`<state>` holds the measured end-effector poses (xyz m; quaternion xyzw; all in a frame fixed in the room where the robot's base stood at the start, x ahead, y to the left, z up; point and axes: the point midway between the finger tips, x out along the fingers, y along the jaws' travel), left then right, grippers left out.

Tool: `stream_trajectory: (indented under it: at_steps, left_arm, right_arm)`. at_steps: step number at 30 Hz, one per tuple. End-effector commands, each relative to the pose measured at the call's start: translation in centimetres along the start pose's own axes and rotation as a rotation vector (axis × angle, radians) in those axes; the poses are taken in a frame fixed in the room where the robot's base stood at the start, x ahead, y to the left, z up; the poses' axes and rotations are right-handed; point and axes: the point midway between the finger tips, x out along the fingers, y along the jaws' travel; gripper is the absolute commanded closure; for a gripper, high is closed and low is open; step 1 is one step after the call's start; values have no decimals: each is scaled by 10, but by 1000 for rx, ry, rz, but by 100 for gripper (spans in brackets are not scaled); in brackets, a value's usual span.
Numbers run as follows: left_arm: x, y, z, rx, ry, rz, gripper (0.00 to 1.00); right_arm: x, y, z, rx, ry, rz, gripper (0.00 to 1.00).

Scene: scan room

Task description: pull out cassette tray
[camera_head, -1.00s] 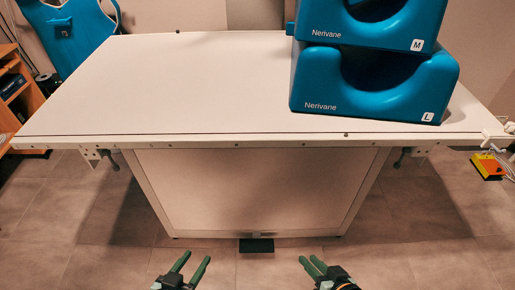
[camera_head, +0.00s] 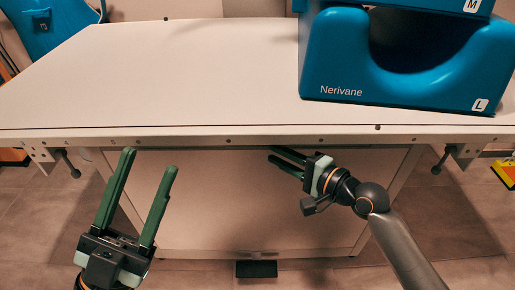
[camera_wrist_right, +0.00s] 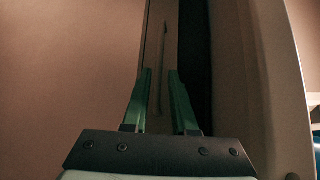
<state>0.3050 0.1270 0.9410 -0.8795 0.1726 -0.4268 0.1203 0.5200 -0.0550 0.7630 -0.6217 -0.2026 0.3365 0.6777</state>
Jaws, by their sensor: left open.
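In the right wrist view, a narrow brownish strip, seemingly the cassette tray front (camera_wrist_right: 155,25), runs beside a dark gap. A thin upright bar like a handle (camera_wrist_right: 163,60) shows on it, in line with the space between my right fingers. In the head view the tray is hidden under the tabletop's front edge. My right gripper (camera_head: 278,156) is open just below that edge, fingers pointing toward the table's underside; I cannot tell whether they touch anything. My left gripper (camera_head: 149,160) is open and empty in front of the table, to the left.
The white table (camera_head: 180,75) has a long front rail and a pale panel (camera_head: 240,205) beneath. Blue Nerivane cushions (camera_head: 335,75) are stacked on its right. A black pedal (camera_head: 256,269) sits on the floor below. A yellow and orange thing (camera_head: 506,172) lies at right.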

Motion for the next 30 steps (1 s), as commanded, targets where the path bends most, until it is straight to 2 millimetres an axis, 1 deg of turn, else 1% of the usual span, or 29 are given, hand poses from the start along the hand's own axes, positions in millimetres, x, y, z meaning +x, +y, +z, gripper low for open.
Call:
stream_trajectory:
  at_steps: [1, 3, 6, 9, 12, 15, 23, 30]
  left_arm:
    - [-4, 3, 5, -6, -6, 1, 50]
    - [-7, 4, 8, -12, -9, 1, 50]
    - [-10, 6, 11, -21, -11, 1, 50]
    - [-12, 8, 14, -28, -12, 1, 50]
    - [-14, 8, 15, -32, -13, 1, 50]
    - [-14, 8, 16, -33, -14, 1, 50]
    - [-14, 8, 15, -35, -14, 1, 50]
    - [-14, 9, 15, -35, -14, 1, 50]
  right_arm:
    - [12, 2, 0, 0, 0, -3, 74]
    - [26, 2, 0, -1, -1, -2, 74]
    - [43, 2, 0, -1, 0, -2, 74]
    - [56, 2, -1, -2, 1, -1, 74]
    - [64, 1, 0, -2, 1, 0, 74]
    - [67, 1, -1, -1, 1, 1, 74]
    - [68, 1, 0, -2, 2, 1, 74]
    - [68, 1, 0, -2, 2, 1, 100]
